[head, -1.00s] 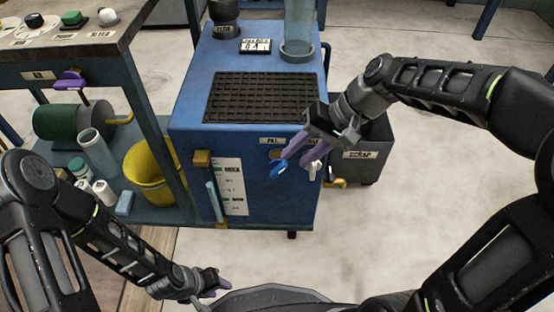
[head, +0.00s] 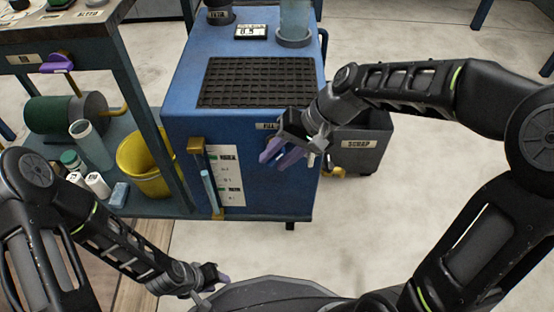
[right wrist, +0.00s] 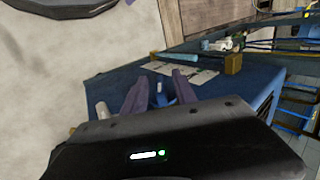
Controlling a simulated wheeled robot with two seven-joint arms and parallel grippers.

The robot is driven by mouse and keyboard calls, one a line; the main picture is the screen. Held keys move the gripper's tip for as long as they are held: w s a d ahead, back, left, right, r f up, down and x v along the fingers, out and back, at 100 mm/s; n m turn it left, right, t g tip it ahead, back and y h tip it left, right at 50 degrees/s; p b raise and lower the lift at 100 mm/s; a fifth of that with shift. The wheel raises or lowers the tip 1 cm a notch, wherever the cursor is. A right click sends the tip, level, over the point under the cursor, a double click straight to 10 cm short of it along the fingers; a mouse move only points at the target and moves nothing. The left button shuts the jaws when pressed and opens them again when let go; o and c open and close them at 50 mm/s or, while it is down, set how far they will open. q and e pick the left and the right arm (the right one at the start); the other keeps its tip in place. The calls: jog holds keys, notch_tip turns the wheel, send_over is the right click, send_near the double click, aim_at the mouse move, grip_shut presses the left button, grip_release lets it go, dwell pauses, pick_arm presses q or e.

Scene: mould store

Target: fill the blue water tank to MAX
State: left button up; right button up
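The blue water tank (head: 245,47) stands in the middle of the head view, with a black grille on top. Its sight tube (head: 207,186) is on the front beside a white scale sheet (head: 230,178) with green marks. The tube's light blue column tops out around mid-sheet. My right gripper (head: 271,155) is at the tank's upper front. In the right wrist view its purple fingers (right wrist: 160,83) stand apart on either side of a blue handle (right wrist: 160,98). A white handle (right wrist: 102,110) is beside them. My left gripper (head: 220,278) hangs low, far from the tank; its finger opening is unclear.
A grey scrap bin (head: 362,155) stands right of the tank. A shelf on the left holds a yellow bucket (head: 143,165), a green roll and bottles. A small display (head: 251,32) sits on the tank top.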

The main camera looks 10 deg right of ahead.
jog(key=shift+f, duration=0.1)
jog(key=shift+c, duration=0.5)
grip_shut()
